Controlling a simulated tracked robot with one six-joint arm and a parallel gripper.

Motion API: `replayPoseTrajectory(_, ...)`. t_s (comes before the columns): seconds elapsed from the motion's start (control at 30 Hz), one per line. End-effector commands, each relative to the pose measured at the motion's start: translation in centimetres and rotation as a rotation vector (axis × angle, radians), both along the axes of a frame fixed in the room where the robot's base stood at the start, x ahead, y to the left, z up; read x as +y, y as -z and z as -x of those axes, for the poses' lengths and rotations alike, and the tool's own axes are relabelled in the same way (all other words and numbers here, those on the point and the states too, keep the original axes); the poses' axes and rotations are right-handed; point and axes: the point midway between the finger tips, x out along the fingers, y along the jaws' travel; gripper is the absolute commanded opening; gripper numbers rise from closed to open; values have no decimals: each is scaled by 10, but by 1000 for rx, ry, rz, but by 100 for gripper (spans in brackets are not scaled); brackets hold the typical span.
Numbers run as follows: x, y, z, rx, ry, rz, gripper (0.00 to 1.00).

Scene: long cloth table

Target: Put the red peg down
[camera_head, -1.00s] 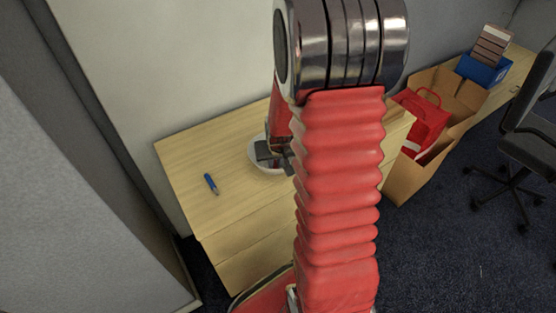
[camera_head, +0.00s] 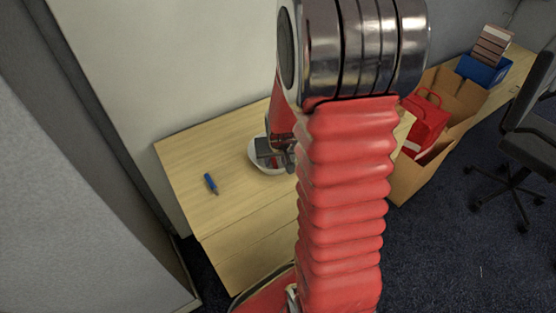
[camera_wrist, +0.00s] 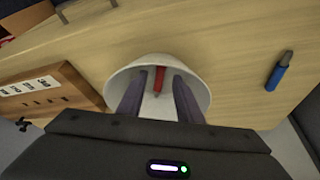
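A red peg (camera_wrist: 159,78) lies in a white bowl (camera_wrist: 203,90) in the wrist view, between my gripper's fingers. A small red part of the peg (camera_head: 274,163) also shows in the head view, inside the bowl (camera_head: 254,163). My gripper (camera_wrist: 159,80) is over the bowl with its two dark fingers apart. A gap shows on each side of the peg, so the fingers are not closed on it. In the head view my gripper (camera_head: 272,152) is partly hidden behind my arm, and the bowl's right side is covered.
A blue pen-like object (camera_head: 211,184) lies on the wooden table (camera_head: 225,212), left of the bowl. A cardboard box (camera_head: 455,90) with a red bag (camera_head: 425,122) stands right of the table.

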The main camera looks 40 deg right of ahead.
Motion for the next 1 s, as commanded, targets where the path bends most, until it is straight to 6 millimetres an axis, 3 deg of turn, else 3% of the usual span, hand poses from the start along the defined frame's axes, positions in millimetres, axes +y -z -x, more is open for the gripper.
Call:
replayPoseTrajectory(0.7,13,-74,27,-3,0,1,32)
replayPoseTrajectory(1.0,16,-90,34,-1,0,0,32)
